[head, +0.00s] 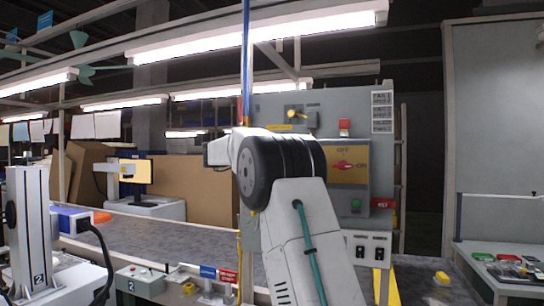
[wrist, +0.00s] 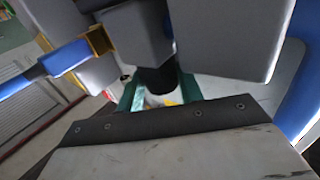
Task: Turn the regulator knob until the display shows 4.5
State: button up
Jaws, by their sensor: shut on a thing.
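In the wrist view my gripper (wrist: 160,90) has two teal fingers, one on each side of a dark round knob (wrist: 157,78). The fingers are shut on this knob, which sits below a grey housing (wrist: 137,35). The knob's marks and its angle cannot be read. In the head view my arm covers the gripper and the knob. No display with a number can be made out in either view.
A grey control panel (head: 355,115) with a red switch (head: 344,166) and a green button (head: 356,204) stands behind my arm. The conveyor belt (head: 165,229) runs to the left.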

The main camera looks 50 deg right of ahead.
jog(key=o, duration=1)
jog(key=v, duration=0.7)
jog(key=shift+w+a, duration=0.1)
jog(key=shift+a, duration=0.25)
